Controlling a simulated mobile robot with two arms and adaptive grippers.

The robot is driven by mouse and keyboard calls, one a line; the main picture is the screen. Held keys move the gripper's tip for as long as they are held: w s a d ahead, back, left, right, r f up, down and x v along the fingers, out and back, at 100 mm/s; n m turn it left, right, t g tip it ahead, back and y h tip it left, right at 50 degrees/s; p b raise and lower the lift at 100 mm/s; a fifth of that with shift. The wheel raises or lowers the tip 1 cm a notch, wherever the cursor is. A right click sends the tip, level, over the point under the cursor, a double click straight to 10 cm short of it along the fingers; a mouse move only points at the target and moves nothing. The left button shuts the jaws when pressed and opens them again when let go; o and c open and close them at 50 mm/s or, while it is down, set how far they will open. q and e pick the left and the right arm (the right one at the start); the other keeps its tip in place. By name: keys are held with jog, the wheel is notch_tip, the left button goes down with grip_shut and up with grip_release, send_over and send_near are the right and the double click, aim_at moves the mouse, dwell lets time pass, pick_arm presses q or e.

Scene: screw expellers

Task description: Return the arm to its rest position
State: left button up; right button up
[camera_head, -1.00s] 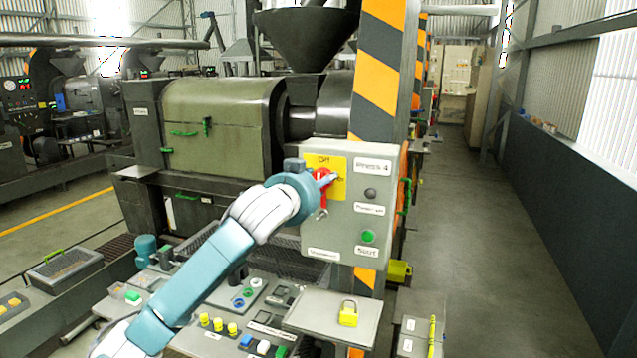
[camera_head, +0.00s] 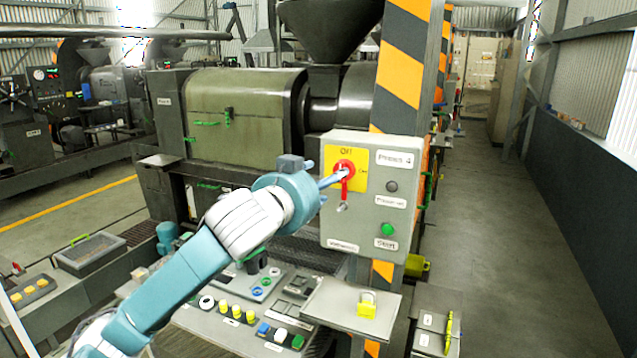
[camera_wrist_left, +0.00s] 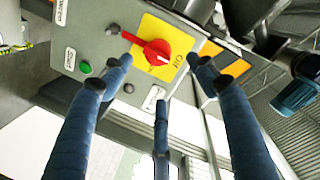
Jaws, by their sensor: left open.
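My left gripper (camera_head: 328,176) reaches up from the lower left in the head view to the front of the grey Press 4 control box (camera_head: 336,226). Its blue fingers (camera_wrist_left: 163,76) are spread and hold nothing. The red rotary switch (camera_head: 344,170) on its yellow plate shows just past the fingertips. In the left wrist view the red switch (camera_wrist_left: 152,48) lies ahead of the open fingers, with a visible gap between it and the side fingers. One finger partly overlaps the switch in the head view. My right gripper is not in view.
A yellow padlock (camera_head: 367,304) sits on a small grey shelf (camera_head: 330,302) below the box. A button panel (camera_head: 215,312) lies under my arm. The striped column (camera_head: 400,75) stands behind the box. The aisle floor (camera_head: 500,230) at right is clear.

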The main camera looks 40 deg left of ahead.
pick_arm(q)
jog(key=shift+v, duration=0.9)
